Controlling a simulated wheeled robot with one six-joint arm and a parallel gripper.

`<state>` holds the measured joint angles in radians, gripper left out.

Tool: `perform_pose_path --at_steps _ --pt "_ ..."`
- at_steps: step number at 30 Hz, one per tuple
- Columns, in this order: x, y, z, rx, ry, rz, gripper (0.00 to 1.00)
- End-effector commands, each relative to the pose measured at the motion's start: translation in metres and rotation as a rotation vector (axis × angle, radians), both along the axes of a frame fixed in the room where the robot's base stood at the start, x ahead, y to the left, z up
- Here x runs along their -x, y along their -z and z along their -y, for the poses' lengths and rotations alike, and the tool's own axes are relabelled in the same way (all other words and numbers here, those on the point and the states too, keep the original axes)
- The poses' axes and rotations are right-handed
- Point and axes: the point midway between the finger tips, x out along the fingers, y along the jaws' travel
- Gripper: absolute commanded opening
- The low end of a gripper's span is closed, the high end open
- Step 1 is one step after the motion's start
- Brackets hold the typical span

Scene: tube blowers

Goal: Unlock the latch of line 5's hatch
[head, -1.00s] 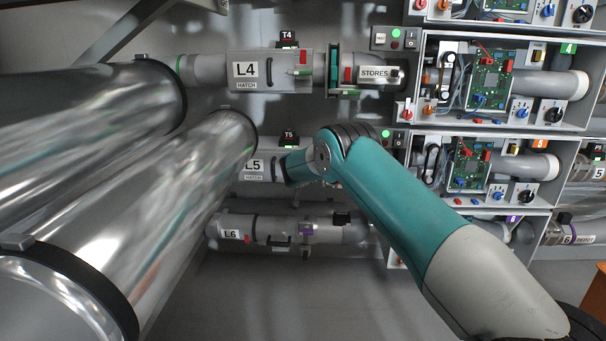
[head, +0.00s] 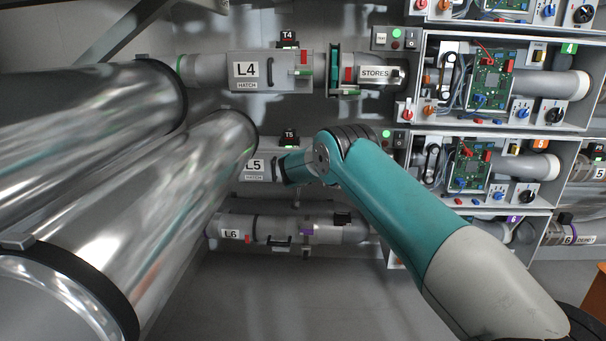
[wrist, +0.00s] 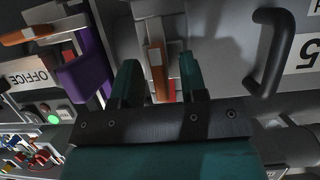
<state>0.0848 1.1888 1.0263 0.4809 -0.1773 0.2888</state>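The hatch of line 5 (head: 262,167), with its L5 label, is on the middle pipe in the head view, partly covered by my arm. In the wrist view its black handle (wrist: 268,52) and label "5" (wrist: 306,54) are at the right. The latch (wrist: 157,72), an orange-red lever with a pale patch, stands between my two teal fingers. My gripper (wrist: 160,78) is open, one finger on each side of the lever, with no clear contact visible. My fingers are hidden in the head view.
A purple gate piece (wrist: 84,72), an OFFICE label (wrist: 28,74) and another orange lever (wrist: 42,32) lie to the left in the wrist view. Line 4's pipe (head: 208,69) runs above and line 6's pipe (head: 325,234) below. Large shiny tubes (head: 150,200) fill the left.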

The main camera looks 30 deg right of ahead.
Motion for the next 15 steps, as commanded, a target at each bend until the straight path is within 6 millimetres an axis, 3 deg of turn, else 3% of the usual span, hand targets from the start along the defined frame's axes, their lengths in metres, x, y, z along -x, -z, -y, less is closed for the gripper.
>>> perform_pose_path --at_steps 8,15 --pt "0.016 -0.011 -0.011 0.000 -0.001 0.000 0.39" --pt "0.054 -0.031 -0.039 0.000 -0.004 -0.001 0.39"
